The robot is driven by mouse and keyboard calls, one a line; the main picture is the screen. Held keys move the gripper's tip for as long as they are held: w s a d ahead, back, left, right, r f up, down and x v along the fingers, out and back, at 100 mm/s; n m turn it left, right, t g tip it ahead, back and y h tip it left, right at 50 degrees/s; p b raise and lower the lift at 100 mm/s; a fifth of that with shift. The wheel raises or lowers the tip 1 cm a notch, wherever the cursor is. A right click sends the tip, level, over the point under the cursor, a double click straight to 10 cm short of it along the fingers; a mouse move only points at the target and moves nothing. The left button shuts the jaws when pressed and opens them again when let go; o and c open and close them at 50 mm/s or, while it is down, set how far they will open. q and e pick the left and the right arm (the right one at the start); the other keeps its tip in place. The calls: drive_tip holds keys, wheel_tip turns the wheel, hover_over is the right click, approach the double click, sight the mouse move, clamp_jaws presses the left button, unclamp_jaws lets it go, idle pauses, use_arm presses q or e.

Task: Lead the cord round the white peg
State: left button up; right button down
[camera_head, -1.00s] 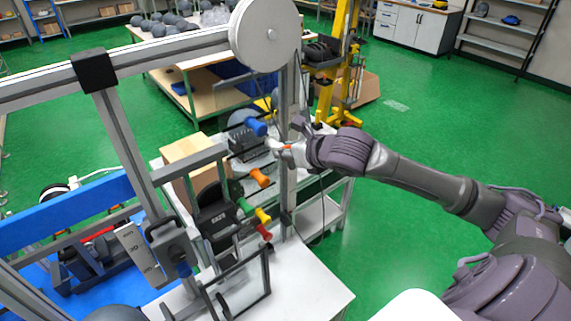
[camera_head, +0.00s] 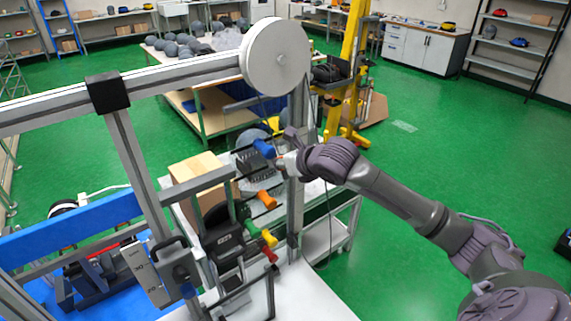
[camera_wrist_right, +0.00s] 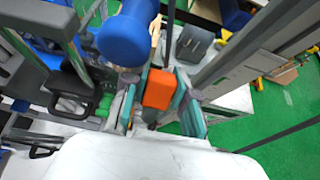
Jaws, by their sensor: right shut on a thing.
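My right gripper (camera_head: 281,160) is beside the upright post, close to the blue peg (camera_head: 264,149). In the wrist view its fingers (camera_wrist_right: 160,95) are closed on a small orange block (camera_wrist_right: 158,88), just below and right of the blue peg (camera_wrist_right: 125,40). A thin dark cord (camera_head: 262,108) hangs from the pale wheel towards the gripper. A dark strand (camera_wrist_right: 170,35) rises above the orange block. I cannot make out the white peg for sure; the gripper may hide it. My left gripper is not in view.
Below the blue peg are an orange peg (camera_head: 267,199), a yellow peg (camera_head: 268,237) and a red peg (camera_head: 270,254). The large wheel (camera_head: 275,57) tops the upright post (camera_head: 297,130). A cardboard box (camera_head: 202,175) stands left. Green floor (camera_head: 430,150) is open to the right.

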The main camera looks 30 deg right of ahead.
drive_tip(key=shift+w+d, duration=0.15)
drive_tip(key=shift+d, duration=1.8)
drive_tip(key=shift+s+d+b, duration=0.15)
drive_tip(key=shift+s+b, duration=0.05)
drive_tip(key=shift+s, duration=1.25)
drive_tip(key=shift+s+d+b, duration=0.1)
drive_tip(key=shift+s+b, duration=0.1)
drive_tip(key=shift+s, duration=1.25)
